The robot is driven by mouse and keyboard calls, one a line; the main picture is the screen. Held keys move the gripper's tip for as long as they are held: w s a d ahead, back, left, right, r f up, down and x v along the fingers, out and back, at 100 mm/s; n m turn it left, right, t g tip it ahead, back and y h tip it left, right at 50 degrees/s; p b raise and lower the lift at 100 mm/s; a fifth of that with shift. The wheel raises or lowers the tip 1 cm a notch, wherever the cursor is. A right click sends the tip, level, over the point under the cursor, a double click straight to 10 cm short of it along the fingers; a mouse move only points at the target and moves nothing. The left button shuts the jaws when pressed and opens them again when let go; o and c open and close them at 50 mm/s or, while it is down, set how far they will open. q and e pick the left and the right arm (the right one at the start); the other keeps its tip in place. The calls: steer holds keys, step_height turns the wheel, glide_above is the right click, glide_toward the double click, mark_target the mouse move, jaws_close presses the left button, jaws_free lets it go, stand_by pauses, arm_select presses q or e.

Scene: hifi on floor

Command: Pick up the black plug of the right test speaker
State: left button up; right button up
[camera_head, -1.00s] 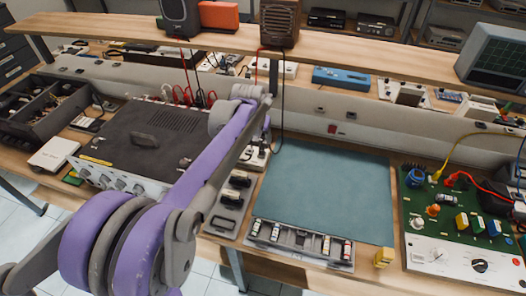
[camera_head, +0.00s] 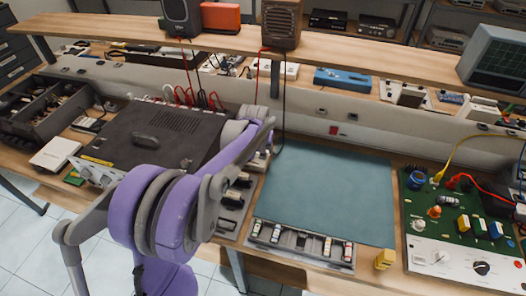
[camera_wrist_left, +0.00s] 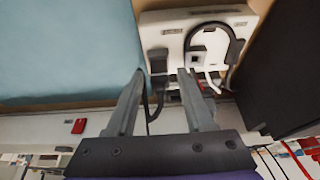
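The right test speaker (camera_head: 281,24) is a brown box on the shelf, with a red and a black cable hanging from it. In the left wrist view a white panel (camera_wrist_left: 240,22) holds a black plug (camera_wrist_left: 158,62), with a black cable running down from it. I cannot tell for sure that this is the speaker's plug. My left gripper (camera_wrist_left: 160,73) is open, its fingertips on either side of the plug and cable; contact is unclear. In the head view my left arm hides the fingers and most of the panel (camera_head: 259,160). My right gripper is not in view.
A teal mat (camera_head: 325,190) lies right of my left arm, with a grey component tray (camera_head: 300,242) at its front. A dark instrument (camera_head: 150,135) stands left. A green circuit board (camera_head: 455,215) is at right. The shelf (camera_head: 350,58) crosses above the bench.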

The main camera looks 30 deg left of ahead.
arm_select(q)
jaws_close()
